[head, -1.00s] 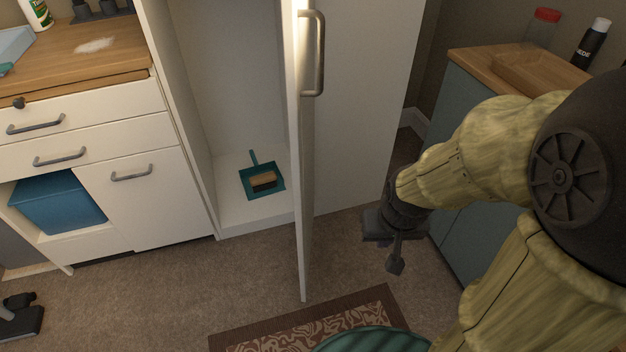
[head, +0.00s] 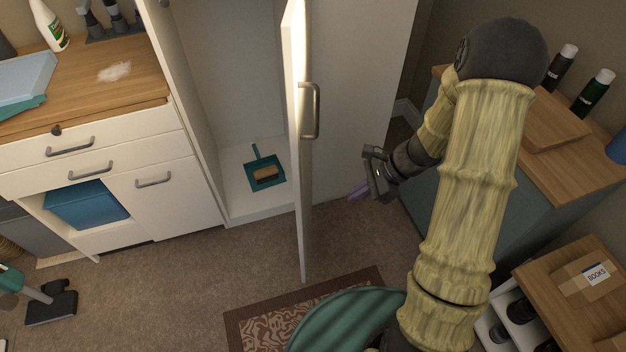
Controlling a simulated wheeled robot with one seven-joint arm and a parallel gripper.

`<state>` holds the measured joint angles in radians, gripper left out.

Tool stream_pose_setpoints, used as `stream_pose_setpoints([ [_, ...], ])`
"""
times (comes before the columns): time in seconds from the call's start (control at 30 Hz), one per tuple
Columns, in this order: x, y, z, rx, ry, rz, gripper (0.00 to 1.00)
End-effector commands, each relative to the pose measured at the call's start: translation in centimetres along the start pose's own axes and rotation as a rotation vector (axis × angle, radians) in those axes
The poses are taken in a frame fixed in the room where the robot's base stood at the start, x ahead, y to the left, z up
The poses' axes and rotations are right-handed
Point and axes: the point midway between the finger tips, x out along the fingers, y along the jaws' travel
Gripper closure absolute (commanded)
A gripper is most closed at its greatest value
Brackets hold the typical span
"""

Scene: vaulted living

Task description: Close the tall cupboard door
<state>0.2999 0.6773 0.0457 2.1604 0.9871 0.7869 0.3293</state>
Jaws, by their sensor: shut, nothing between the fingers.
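The tall cupboard door (head: 303,200) is white and stands wide open, seen nearly edge-on and pointing out toward me. Its metal bar handle (head: 310,110) is on the right-hand face. The tall cupboard (head: 232,70) is open to the left of the door, with a teal dustpan and brush (head: 264,172) on its floor. My gripper (head: 358,191) is to the right of the door, lower than the handle and apart from the door. It is shut and empty, with its fingers pointing left toward the door.
White drawers with a wood worktop (head: 125,60) stand on the left. A grey-blue cabinet (head: 470,215) with a wood top stands close behind my arm at right. A low shelf with a BOOKS box (head: 590,280) is at lower right. A patterned rug (head: 260,325) lies in front of the door.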

Motion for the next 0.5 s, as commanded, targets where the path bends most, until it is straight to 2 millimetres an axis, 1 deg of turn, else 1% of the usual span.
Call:
stream_pose_setpoints([
  [0.03, -1.0, -0.8, 0.6, 0.062, -0.035, -0.02, 1.0],
  [0.1, -1.1, -1.6, 0.6, 0.125, -0.07, -0.045, 1.0],
  [0.2, -1.1, -2.1, 0.5, 0.167, -0.095, -0.063, 1.0],
  [0.5, -0.8, -2.2, 0.3, 0.172, -0.097, -0.067, 1.0],
])
